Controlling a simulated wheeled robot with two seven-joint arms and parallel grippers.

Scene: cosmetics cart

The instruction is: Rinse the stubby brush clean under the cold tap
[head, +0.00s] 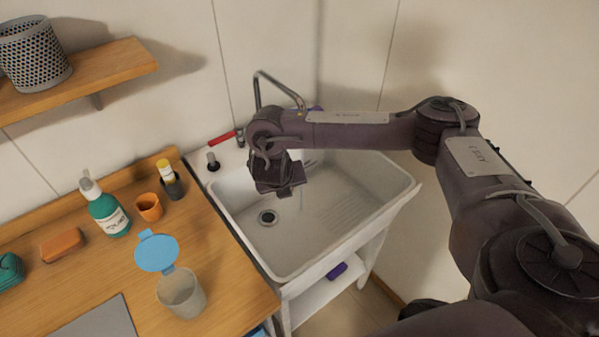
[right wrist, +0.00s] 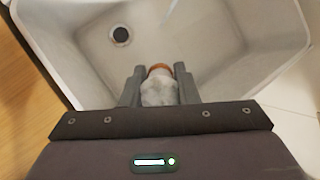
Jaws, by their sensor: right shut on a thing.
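My right gripper (head: 284,190) is over the white sink basin (head: 330,215), below the curved metal tap (head: 278,82). In the right wrist view its fingers are shut on a short thing with a white, foamy-looking body and an orange-brown end, seemingly the stubby brush (right wrist: 159,90). The brush is hidden by the gripper in the head view. A thin pale streak, like running water, shows just beside the gripper in the head view and at the top of the wrist view. A red lever (head: 221,138) is by the tap. My left gripper is out of view.
The wooden counter (head: 225,265) left of the sink holds a green pump bottle (head: 109,214), an orange cup (head: 149,207), a clear jar with a blue lid (head: 182,295) and an orange block (head: 63,244). A wooden shelf (head: 110,66) is above. The basin is otherwise clear around its drain (head: 268,217).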

